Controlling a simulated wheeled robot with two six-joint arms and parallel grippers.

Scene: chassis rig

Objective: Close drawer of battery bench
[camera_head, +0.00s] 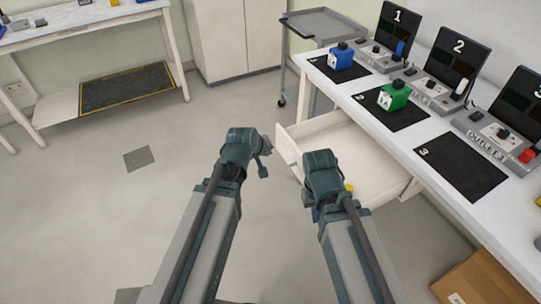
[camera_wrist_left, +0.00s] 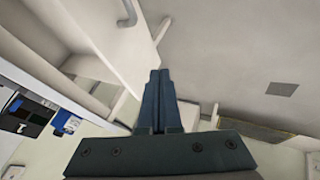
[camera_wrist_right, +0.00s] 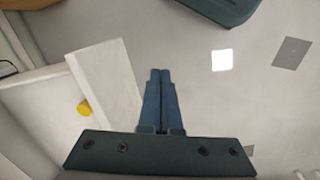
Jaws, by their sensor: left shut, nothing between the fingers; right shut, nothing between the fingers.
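The battery bench (camera_head: 412,135) is a white table along the right in the head view. Its white drawer (camera_head: 374,168) is pulled open into the room. The drawer's front panel (camera_head: 289,150) faces left; the panel (camera_wrist_left: 108,28) and its handle (camera_wrist_left: 127,13) show in the left wrist view. My left gripper (camera_wrist_left: 158,72) is shut and empty near the panel. My right gripper (camera_wrist_right: 160,72) is shut and empty, to the right of the panel (camera_wrist_right: 106,82) in the right wrist view, outside the drawer. Contact cannot be told. My right arm hides part of the drawer in the head view.
A yellow object (camera_wrist_right: 84,108) shows inside the drawer. Blue (camera_head: 341,57) and green (camera_head: 393,96) blocks stand on black mats on the bench. A cardboard box (camera_head: 480,282) is on the floor at lower right. A grey cart (camera_head: 325,24) stands behind. The floor at left is open.

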